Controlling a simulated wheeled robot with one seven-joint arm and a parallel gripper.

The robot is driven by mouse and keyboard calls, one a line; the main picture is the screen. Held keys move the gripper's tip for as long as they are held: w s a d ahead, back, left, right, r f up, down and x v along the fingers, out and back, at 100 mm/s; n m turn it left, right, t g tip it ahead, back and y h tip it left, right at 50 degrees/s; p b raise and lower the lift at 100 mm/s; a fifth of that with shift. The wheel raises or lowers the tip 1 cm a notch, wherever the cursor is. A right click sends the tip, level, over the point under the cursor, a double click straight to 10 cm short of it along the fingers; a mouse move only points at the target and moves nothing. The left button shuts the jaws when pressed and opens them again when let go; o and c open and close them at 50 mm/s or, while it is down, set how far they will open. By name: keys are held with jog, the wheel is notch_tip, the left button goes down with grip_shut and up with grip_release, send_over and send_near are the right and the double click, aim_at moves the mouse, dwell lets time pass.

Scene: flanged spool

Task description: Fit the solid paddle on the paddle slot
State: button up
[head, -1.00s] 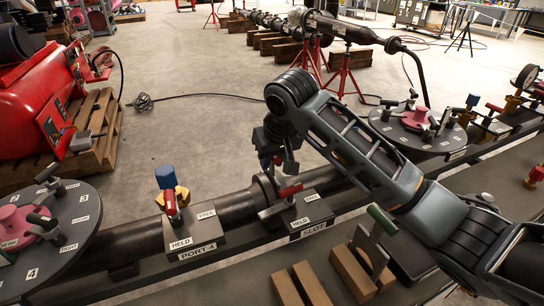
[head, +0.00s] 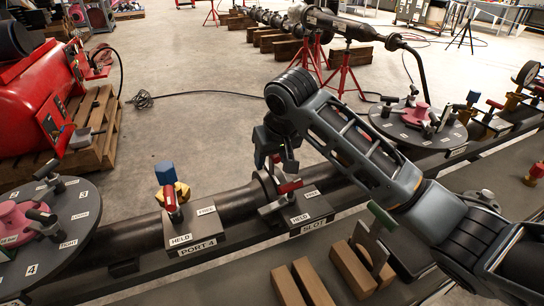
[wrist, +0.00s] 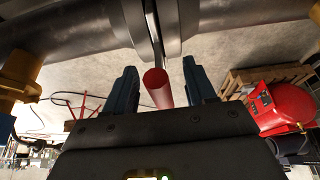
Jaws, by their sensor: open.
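A red handle (wrist: 157,88) stands between my open fingers in the wrist view, apart from both. A thin plate (wrist: 151,25) shows in the gap between the two pipe flanges (wrist: 182,25); it appears to belong to that handle. My gripper (head: 276,163) points down over the flanged pipe at the block marked SLOT (head: 313,227). It also shows in the wrist view (wrist: 160,82). A red lever (head: 290,187) lies on that block, near its HELD and FREE labels. A green-handled paddle (head: 381,217) stands between wooden blocks. How deep the thin plate sits is hidden.
The PORT 4 block (head: 197,247) with a red lever and blue-topped valve stands left of the slot. Round dark turntables lie at far left (head: 75,238) and right (head: 440,140). The wooden pair (head: 300,283) in front holds nothing. My arm covers the right middle.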

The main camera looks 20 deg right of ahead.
jog(key=shift+s, duration=0.1)
jog(key=v, duration=0.7)
jog(key=shift+s+r, duration=0.1)
jog(key=shift+r, duration=0.3)
